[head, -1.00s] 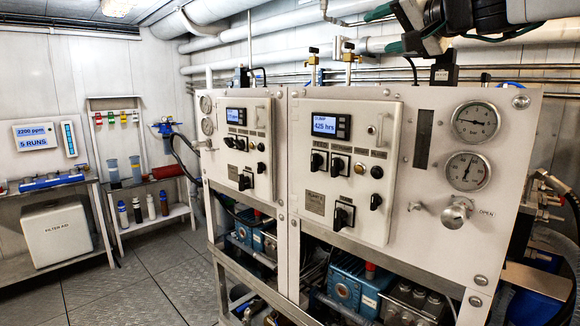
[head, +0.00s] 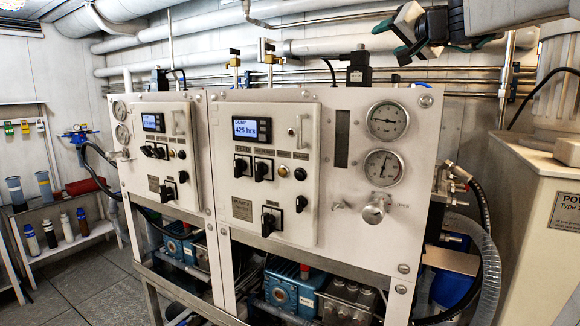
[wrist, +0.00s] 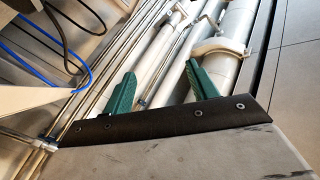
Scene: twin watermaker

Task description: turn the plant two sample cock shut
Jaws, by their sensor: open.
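The nearer control panel (head: 345,120) carries a small metal cock (head: 338,205) low on its right part. To its right is a larger round valve knob (head: 375,208) with an OPEN label. The cock's handle is too small to tell its position, and the panel's nameplate is hard to read. The farther panel (head: 160,150) stands to the left. My gripper (head: 398,37) is open and empty, high above the nearer panel's right part. In the wrist view its green fingers (wrist: 161,88) are apart, with pipes behind and no cock in view.
Two gauges (head: 387,120) sit above the valve knob. A hose (head: 485,240) curves beside the panel's right edge. A pale cabinet (head: 540,220) stands at the far right. Pipes (head: 300,48) run along the wall. Open floor (head: 90,285) shows at lower left.

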